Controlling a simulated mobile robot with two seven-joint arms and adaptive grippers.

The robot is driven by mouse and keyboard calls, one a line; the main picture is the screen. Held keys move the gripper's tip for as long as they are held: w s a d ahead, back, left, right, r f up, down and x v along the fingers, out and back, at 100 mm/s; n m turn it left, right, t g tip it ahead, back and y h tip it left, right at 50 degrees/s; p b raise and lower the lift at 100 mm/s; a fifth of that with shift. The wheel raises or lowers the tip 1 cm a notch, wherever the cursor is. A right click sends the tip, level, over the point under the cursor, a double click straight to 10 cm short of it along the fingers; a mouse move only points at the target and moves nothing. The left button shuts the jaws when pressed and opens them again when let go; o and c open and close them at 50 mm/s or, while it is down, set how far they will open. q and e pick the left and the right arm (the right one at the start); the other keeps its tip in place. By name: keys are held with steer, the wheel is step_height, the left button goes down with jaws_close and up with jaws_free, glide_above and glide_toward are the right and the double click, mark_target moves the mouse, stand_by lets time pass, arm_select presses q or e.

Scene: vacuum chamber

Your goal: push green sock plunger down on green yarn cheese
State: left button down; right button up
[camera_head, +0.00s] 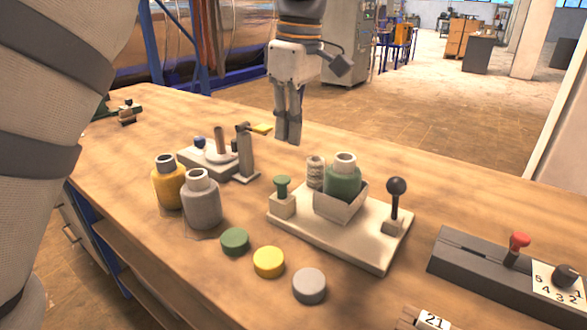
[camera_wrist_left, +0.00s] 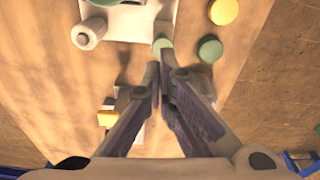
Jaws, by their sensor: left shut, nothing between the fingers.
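The green plunger (camera_head: 282,185) stands with its round knob up on a small block at the left of a pale base plate (camera_head: 340,240). In the left wrist view its green top (camera_wrist_left: 162,44) shows just beyond my fingertips. The green yarn cheese (camera_head: 343,184), a green body with a pale tube end, sits upright in a pale open holder on the same plate. My left gripper (camera_head: 288,138) is shut and empty, fingers pointing down, above the table behind the plunger and apart from it. It also shows in the left wrist view (camera_wrist_left: 160,75). My right gripper is not seen.
A pale spool (camera_head: 315,172) and a black-knobbed lever (camera_head: 396,197) share the plate. Yellow (camera_head: 168,184) and grey (camera_head: 202,202) bottle-shaped pieces stand left. Green (camera_head: 235,241), yellow (camera_head: 269,261) and grey (camera_head: 309,285) discs lie in front. A lever box (camera_head: 470,262) is right.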

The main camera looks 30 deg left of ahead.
mark_target(285, 180)
arm_select(q)
steer(key=shift+s+a+f, duration=0.1)
steer(key=shift+a+f, duration=0.1)
steer(key=shift+f, duration=1.55)
steer(key=shift+s+a+f, duration=0.1)
steer(key=shift+a+f, duration=0.1)
steer(key=shift+f, duration=1.55)
step_height(285, 180, down, 3)
steer(key=shift+f, duration=0.15)
steer(key=shift+d+r, duration=0.35)
steer(key=shift+d, duration=0.45)
steer(key=shift+d+r, duration=0.3)
steer(key=shift+d, duration=0.5)
step_height(285, 180, up, 12)
steer(key=d, duration=0.1)
